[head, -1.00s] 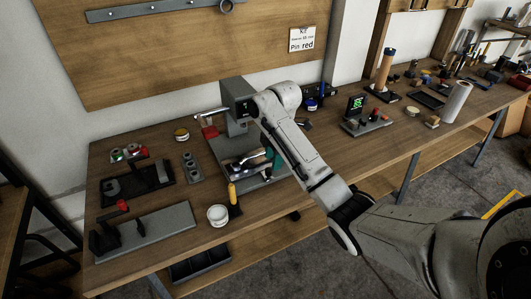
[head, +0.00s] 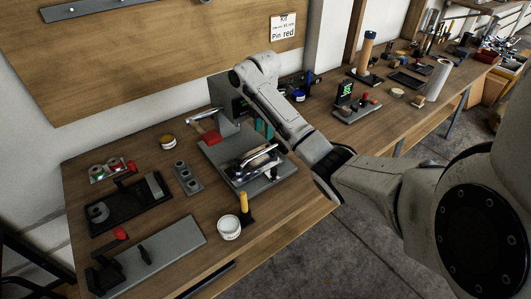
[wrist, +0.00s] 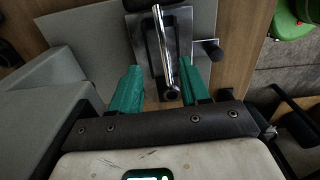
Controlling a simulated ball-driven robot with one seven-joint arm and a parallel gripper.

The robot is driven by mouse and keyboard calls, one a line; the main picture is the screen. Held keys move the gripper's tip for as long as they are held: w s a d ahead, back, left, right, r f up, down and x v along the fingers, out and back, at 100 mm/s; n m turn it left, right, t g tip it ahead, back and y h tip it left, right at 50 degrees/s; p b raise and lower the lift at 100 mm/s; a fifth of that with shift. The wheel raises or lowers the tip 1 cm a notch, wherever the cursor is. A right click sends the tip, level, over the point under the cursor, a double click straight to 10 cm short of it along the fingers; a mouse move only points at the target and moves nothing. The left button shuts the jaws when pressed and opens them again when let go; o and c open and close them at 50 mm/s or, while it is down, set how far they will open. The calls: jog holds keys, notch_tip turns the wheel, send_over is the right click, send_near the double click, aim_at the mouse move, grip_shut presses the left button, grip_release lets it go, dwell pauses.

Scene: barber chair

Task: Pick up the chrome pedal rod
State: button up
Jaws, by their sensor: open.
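The chrome pedal rod (wrist: 163,50) is a slim bright bar lying in a dark frame on a grey fixture plate (wrist: 205,22) in the wrist view. Its near end is a dark round knob. In the head view the rod (head: 257,153) shows on the grey fixture on the bench. My gripper (wrist: 160,88) is open, with one green finger on each side of the rod's near end. I see no contact with the rod. In the head view the green fingers (head: 264,129) are partly hidden by my arm, just behind the rod.
Black and grey fixtures lie further left. A green seat (wrist: 295,20) is at the wrist view's right.

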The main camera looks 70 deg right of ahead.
aim_at(264, 150)
notch_tip(264, 150, down, 3)
jog(key=shift+r+p, duration=0.2)
jog(key=shift+p, duration=0.2)
jog(key=shift+s+a+f+p, duration=0.1)
jog(key=shift+f+p, duration=0.2)
jog(key=shift+f, duration=1.1)
jog(key=shift+s+a+f+p, duration=0.1)
jog(key=shift+f+p, duration=0.15)
jog(key=shift+f, duration=1.1)
grip_shut()
